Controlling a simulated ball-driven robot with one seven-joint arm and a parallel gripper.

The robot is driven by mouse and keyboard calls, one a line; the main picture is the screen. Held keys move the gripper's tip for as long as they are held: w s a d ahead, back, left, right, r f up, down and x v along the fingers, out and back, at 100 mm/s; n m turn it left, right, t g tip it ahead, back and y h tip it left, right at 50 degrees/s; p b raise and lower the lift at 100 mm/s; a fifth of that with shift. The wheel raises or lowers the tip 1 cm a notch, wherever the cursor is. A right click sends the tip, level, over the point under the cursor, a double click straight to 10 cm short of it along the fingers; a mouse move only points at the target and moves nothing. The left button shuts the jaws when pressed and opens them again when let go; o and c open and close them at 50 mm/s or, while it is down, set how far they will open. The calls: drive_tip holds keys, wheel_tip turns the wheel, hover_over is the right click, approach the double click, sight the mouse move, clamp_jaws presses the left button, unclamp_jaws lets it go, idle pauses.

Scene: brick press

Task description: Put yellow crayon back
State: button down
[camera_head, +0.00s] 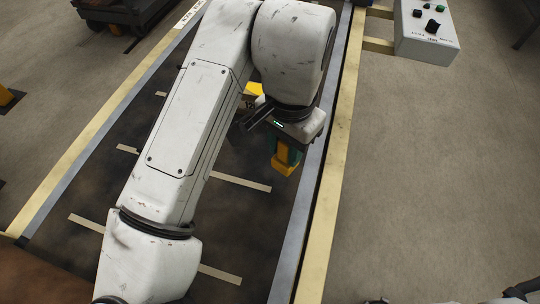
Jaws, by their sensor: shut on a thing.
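My gripper (284,158) points down over the dark bed, right of its middle, near the grey rail. Its dark green parts show below the white wrist. A yellow piece (287,165) shows at its lower end, and I take this to be the yellow crayon in its shut jaws. The jaws and the crayon's full shape are partly hidden by my wrist. A second yellow thing (254,89) shows behind my arm, mostly covered, with a dark part beside it. I cannot tell what it is.
The dark bed (245,225) has pale cross strips and lies between grey and cream rails (335,170). A grey control box (427,30) with knobs and buttons stands at the upper right. Dark machinery (115,12) is at the upper left. Concrete floor at right is clear.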

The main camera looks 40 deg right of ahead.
drive_tip(key=shift+w+a+f+p, duration=0.2)
drive_tip(key=shift+w+f, duration=0.25)
drive_tip(key=shift+f, duration=0.65)
drive_tip(key=shift+w+a+f+p, duration=0.25)
drive_tip(key=shift+w+f, duration=0.2)
drive_tip(key=shift+f, duration=0.7)
drive_tip(key=shift+w+a+f+p, duration=0.2)
drive_tip(key=shift+w+f, duration=0.25)
drive_tip(key=shift+f, duration=0.65)
drive_tip(key=shift+f, duration=0.15)
drive_tip(key=c, duration=0.8)
unclamp_jaws()
wheel_tip(320, 180, up, 12)
drive_tip(key=shift+r+b, duration=0.2)
drive_tip(key=shift+b, duration=0.5)
